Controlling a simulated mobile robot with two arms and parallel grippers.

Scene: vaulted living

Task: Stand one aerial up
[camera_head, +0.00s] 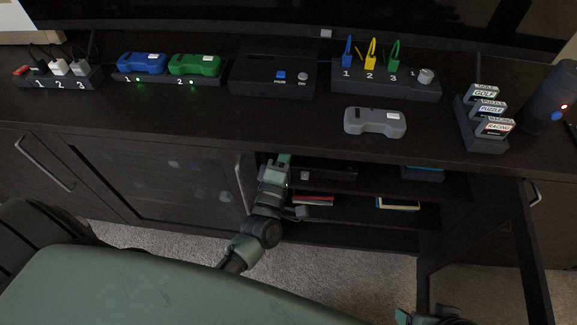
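Three upright coloured pieces stand on a black box (415,92) numbered 1, 2 and 3: a blue one (348,51), a yellow one (371,53) and a green one (394,54). They look like the aerials, though I cannot be sure. The blue one is near upright; the yellow and green ones look slightly tilted. My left gripper (279,163) is below the cabinet top's front edge, at the open compartment, well apart from these pieces. Its finger opening cannot be made out. Only a green and black part of my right arm shows at the bottom edge; its gripper cannot be made out.
On the top stand a plug strip (60,80), blue (141,63) and green (195,65) controllers in a dock, a black console (265,87), a grey controller (375,122) and a cartridge rack (482,138). Shelves hold books (398,204).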

